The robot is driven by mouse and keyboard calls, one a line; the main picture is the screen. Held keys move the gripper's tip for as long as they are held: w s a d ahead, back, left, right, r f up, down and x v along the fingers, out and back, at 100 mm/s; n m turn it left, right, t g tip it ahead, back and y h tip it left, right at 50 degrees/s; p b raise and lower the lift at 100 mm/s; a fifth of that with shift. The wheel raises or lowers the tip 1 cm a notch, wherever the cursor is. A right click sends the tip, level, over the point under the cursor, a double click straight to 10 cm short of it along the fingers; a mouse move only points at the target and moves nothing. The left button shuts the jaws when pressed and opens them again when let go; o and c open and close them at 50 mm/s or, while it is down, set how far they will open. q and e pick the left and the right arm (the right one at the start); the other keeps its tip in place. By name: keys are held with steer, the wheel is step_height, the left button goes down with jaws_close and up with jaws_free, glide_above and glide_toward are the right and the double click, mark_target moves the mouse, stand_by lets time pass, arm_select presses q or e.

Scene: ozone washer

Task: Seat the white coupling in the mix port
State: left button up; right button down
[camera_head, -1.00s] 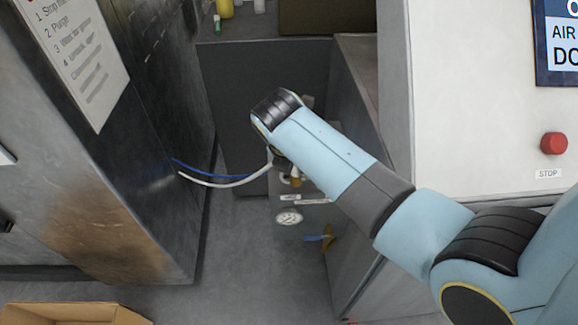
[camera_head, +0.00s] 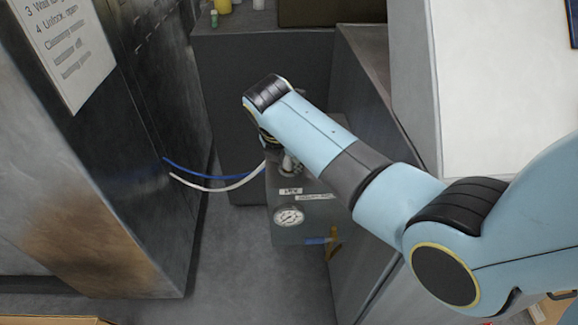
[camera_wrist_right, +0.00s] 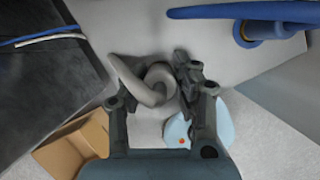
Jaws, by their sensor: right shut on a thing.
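My right gripper (camera_wrist_right: 156,90) is shut on a pale grey-white coupling (camera_wrist_right: 159,78), and a pale hose curves off its left side in the wrist view. In the head view my wrist hides most of the gripper, which is over the top of a grey box with a round gauge (camera_head: 289,217). A label (camera_head: 291,190) is on that box, too small to read surely. A pale fitting (camera_head: 288,163) stands on the box top beside my wrist. I cannot tell whether the coupling touches a port. My left gripper is not in view.
A white hose (camera_head: 215,188) and a blue hose (camera_head: 200,174) run from the dark metal cabinet (camera_head: 130,200) to the box. A thick blue hose (camera_wrist_right: 240,12) crosses the wrist view's top right. A cardboard box (camera_wrist_right: 75,145) lies lower left. A grey cabinet stands close right.

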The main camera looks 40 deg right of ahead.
steer(key=shift+r, duration=0.15)
steer(key=c, duration=1)
jaws_free()
steer(key=p+v, duration=0.1)
steer(key=v, duration=1.1)
steer(key=shift+a, duration=0.1)
